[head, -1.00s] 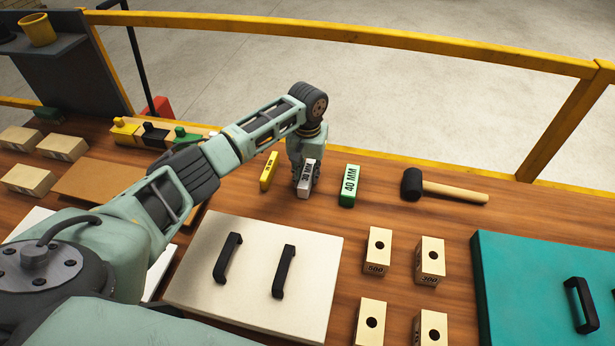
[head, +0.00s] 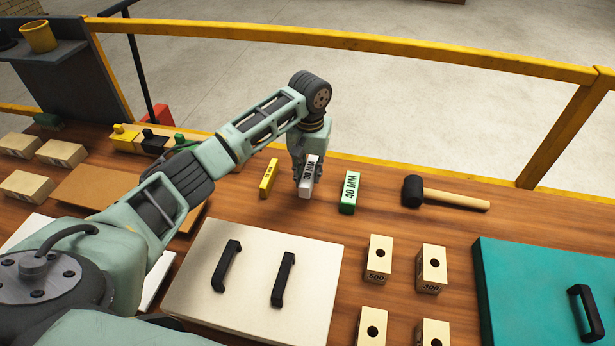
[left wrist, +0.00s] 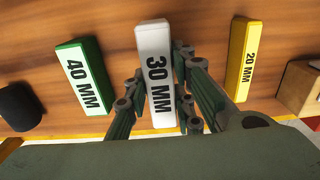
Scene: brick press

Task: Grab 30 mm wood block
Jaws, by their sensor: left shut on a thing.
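The white block marked 30 MM (head: 307,177) stands on the wooden table between the yellow and green blocks in the head view. It also shows in the left wrist view (left wrist: 157,70), with its label facing the camera. My left gripper (head: 307,176) comes down over it from above and is shut on it, with fingers on both sides. Whether the block's base touches the table is hard to tell. The green block marked 40 MM (head: 349,193) stands to the right, and the yellow block marked 20 MM (left wrist: 242,58) stands on the other side; both are apart from the gripper.
A black-headed mallet (head: 445,193) lies to the right. A white panel with two black handles (head: 300,320) lies in front, beside several holed wood blocks (head: 378,260). A teal panel (head: 530,270) is at far right. A yellow rail (head: 350,47) runs behind the table.

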